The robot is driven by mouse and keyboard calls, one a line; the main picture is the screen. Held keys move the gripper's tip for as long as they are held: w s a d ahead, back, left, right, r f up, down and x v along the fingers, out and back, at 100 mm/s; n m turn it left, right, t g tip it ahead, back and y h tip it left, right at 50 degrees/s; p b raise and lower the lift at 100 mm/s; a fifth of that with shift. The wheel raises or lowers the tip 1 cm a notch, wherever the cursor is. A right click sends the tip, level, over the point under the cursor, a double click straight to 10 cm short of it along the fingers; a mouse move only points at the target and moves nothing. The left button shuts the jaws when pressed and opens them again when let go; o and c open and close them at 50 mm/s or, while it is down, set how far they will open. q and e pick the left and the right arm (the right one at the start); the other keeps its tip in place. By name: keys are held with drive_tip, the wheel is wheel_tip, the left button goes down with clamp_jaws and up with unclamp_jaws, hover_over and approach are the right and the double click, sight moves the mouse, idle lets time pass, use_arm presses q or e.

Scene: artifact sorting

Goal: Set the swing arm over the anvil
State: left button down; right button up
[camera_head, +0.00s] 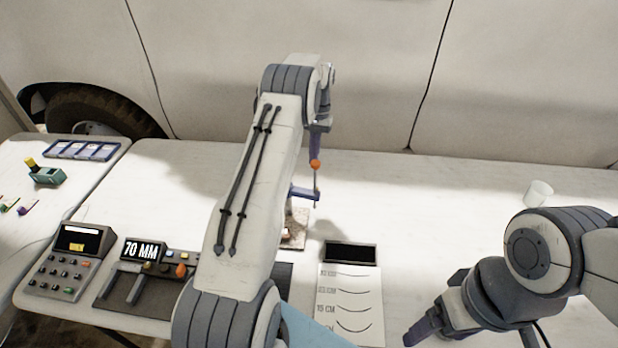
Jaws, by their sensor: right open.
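A thin upright rod with an orange knob (315,164) on top passes the end of a short blue bar, which looks like the swing arm (304,193). A small brownish base (297,230) lies below it, partly hidden behind my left arm. I cannot make out the anvil. My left gripper (317,147) points down just above the orange knob. Only one dark finger shows clearly, and I cannot tell whether it touches the knob. My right gripper (434,303) is open and empty at the lower right, apart from the swing arm.
A card with curved lines (350,305) and a dark panel (351,252) lie right of the base. A keypad device (66,265) and a gauge reading 70 MM (143,251) stand left. A white cup (538,193) stands far right. The table between card and cup is clear.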

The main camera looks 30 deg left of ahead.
sight(306, 193)
use_arm(q)
drive_tip(key=s+d+f+p, duration=0.1)
drive_tip(key=s+f+p, duration=0.1)
drive_tip(key=s+f, duration=0.2)
drive_tip(key=shift+s+d+f, duration=0.15)
drive_tip(key=shift+s+f, duration=0.15)
drive_tip(key=shift+s, duration=0.2)
